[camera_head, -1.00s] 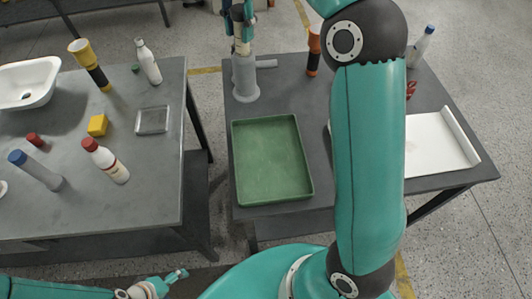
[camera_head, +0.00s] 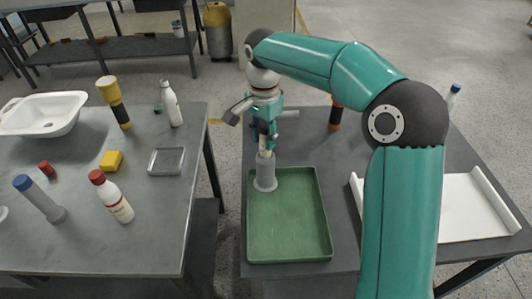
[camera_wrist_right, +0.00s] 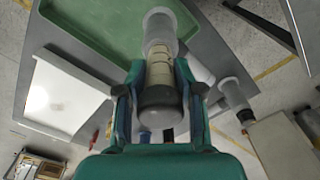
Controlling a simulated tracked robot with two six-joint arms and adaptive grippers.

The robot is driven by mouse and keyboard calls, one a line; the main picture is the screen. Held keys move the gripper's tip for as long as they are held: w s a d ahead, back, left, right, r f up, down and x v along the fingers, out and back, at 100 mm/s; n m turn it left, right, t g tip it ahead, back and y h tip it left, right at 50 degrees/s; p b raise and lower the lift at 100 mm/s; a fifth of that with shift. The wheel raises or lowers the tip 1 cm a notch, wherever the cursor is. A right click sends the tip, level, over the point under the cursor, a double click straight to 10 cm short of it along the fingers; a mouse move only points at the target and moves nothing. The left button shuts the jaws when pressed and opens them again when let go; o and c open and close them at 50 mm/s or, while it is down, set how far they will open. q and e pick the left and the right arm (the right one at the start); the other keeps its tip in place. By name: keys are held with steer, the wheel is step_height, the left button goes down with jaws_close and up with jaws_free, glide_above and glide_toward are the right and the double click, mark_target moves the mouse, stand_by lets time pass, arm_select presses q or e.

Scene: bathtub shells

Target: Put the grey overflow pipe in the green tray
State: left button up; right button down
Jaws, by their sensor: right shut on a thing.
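The grey overflow pipe (camera_head: 265,172) is upright, its wide grey end down and a beige threaded part above. My right gripper (camera_head: 265,143) is shut on its upper part. The pipe overlaps the back left part of the green tray (camera_head: 290,256) in the head view; I cannot tell whether it touches the tray floor. In the right wrist view, the pipe (camera_wrist_right: 160,32) sits between the fingers (camera_wrist_right: 160,98), its grey end over the tray (camera_wrist_right: 95,28). The tray is otherwise empty where visible. My left gripper is out of view.
A grey cylinder (camera_head: 289,113) lies behind the tray. An orange and black object (camera_head: 335,119) stands to its right. A white tray (camera_head: 465,205) lies at right, partly behind my right arm. The left table (camera_head: 145,235) holds bottles, a white basin (camera_head: 45,112) and a clear dish (camera_head: 166,161).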

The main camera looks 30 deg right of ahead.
mark_target(264, 156)
steer(key=shift+f, duration=2.55)
steer(key=shift+f, duration=0.1)
steer(key=c, duration=0.7)
jaws_free()
step_height(264, 156, up, 12)
steer(key=shift+r+p, duration=0.15)
steer(key=shift+p, duration=0.35)
steer(key=shift+r, duration=0.1)
